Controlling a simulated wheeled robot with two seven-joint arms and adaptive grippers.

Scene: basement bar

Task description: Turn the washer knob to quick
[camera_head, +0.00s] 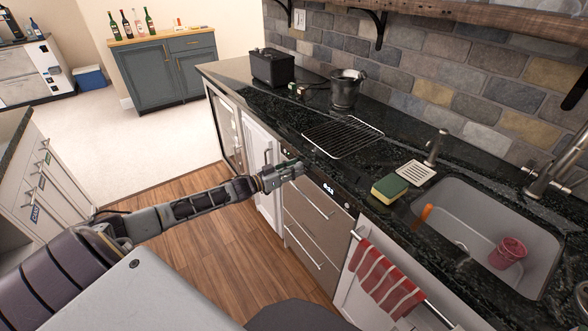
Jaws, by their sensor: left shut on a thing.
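The washer (305,222) is the steel-fronted unit with bar handles, built in under the dark counter. Its dark control strip runs along the top edge with a lit display (328,188). My left arm reaches in from the left, and my left gripper (290,172) is at the left end of this strip. It is shut on the washer knob, which the fingers hide. The knob's setting cannot be read. My right gripper is not in view.
The counter above holds a wire rack (343,137), a metal bucket (346,92), a black appliance (272,67) and a sponge (390,188). A sink (470,232) with a red cup (508,253) is at right. A striped towel (385,283) hangs nearby. The wooden floor is clear.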

